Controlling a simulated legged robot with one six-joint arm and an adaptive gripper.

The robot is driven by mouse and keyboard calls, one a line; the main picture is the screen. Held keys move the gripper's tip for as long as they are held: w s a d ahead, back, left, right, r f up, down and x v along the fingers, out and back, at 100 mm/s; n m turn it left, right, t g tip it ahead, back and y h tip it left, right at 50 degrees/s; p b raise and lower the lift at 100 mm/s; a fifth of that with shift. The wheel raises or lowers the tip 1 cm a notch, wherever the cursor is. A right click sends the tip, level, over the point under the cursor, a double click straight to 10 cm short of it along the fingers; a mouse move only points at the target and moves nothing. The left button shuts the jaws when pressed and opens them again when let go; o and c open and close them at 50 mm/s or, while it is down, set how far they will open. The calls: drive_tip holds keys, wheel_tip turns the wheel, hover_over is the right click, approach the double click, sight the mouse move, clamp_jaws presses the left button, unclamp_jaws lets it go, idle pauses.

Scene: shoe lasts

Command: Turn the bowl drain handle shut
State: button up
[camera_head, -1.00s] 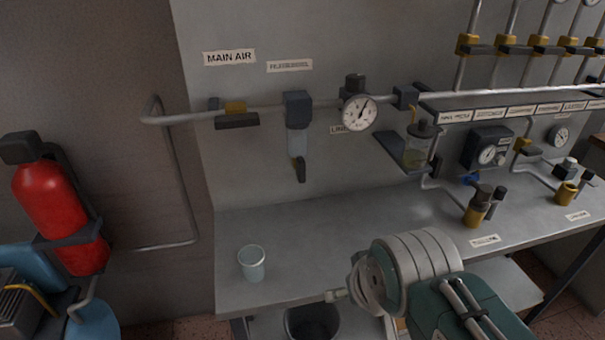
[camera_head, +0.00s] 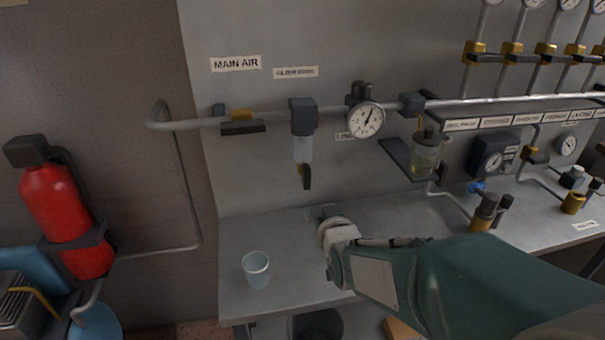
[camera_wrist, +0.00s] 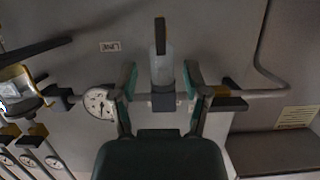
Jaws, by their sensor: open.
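The filter bowl (camera_head: 303,149) is a clear cylinder hanging under a dark block on the air pipe. Its dark drain handle (camera_head: 306,177), with a brass-coloured part beside it, hangs roughly straight down from the bowl. In the wrist view, the picture is turned over; the bowl (camera_wrist: 161,68) lies between my two fingers and the handle (camera_wrist: 160,32) points up beyond them. My gripper (camera_wrist: 161,75) is open, with its teal fingers spread apart and nothing held. In the head view my gripper (camera_head: 322,212) is below the handle, above the bench; its fingertips are hard to make out.
A clear cup (camera_head: 256,270) stands on the bench (camera_head: 235,235), left of my arm. A pressure gauge (camera_head: 366,119) and an oiler bowl (camera_head: 425,155) are to the right. The main air valve (camera_head: 242,123) is left. A red extinguisher (camera_head: 62,210) stands far left.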

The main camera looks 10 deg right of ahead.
sight(308, 179)
drive_tip(key=w+t, duration=0.1)
drive_tip(key=w, duration=0.3)
drive_tip(key=w+t, duration=0.1)
drive_tip(key=w, duration=0.4)
drive_tip(key=w+f+t, duration=0.1)
drive_tip(key=w, duration=0.4)
drive_tip(key=shift+w+f+t, duration=0.1)
drive_tip(key=shift+t, duration=0.2)
clamp_jaws()
